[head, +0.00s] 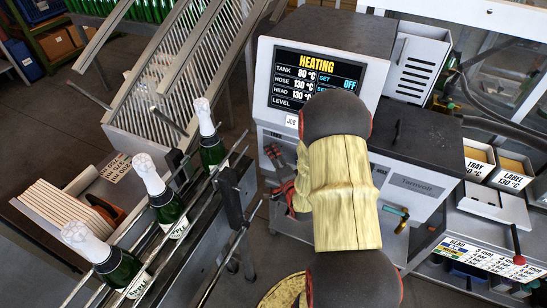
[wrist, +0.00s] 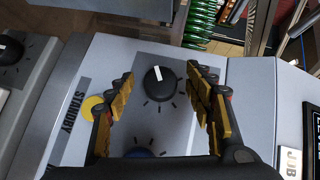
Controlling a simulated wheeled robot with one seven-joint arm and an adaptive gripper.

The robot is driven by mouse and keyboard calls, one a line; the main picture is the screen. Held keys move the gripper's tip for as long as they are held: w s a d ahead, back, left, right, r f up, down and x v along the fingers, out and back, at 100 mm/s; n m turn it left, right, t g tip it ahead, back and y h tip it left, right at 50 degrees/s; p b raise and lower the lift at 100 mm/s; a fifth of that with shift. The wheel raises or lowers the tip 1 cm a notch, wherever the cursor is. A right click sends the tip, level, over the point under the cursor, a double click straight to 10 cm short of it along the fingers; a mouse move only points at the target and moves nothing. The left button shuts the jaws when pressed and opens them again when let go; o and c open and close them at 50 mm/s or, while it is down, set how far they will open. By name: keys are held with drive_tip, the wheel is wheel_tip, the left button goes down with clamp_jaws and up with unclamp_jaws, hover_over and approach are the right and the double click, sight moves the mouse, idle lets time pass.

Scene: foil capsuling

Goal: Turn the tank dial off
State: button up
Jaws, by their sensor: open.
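In the wrist view a round black dial (wrist: 158,86) with a white pointer mark sits on a grey panel with tick marks around it. The pointer points up and slightly left in the picture. My gripper (wrist: 162,72) is open, its ridged yellow fingers on either side of the dial with gaps between. No label naming this dial is readable. In the head view the display (head: 316,80) reads HEATING, with TANK at 80 °C and OFF on its SET side. My arm hides much of the panel below it there.
A yellow button (wrist: 93,106) beside a STANDBY label and a blue knob (wrist: 138,153) lie close to the fingers. Another black dial (wrist: 10,50) is at the far left. In the head view, foil-topped bottles (head: 168,204) stand on a rack left of the machine.

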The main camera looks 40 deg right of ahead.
drive_tip(key=v, duration=1.1)
drive_tip(key=shift+s, duration=0.25)
drive_tip(key=s+f+n+g+y, duration=0.3)
drive_tip(key=s+f+n+g, duration=0.5)
drive_tip(key=s+f+g, duration=0.25)
drive_tip(key=a+r+n+t+y, duration=0.1)
drive_tip(key=a+r+n, duration=0.5)
drive_tip(key=a+r, duration=0.7)
drive_tip(key=a+r+n+y, duration=0.2)
drive_tip(key=a+r+n, duration=0.4)
drive_tip(key=a+r, duration=0.8)
drive_tip(key=shift+w+r+t, duration=0.25)
drive_tip(key=shift+r+t, duration=0.1)
drive_tip(key=shift+r, duration=2.4)
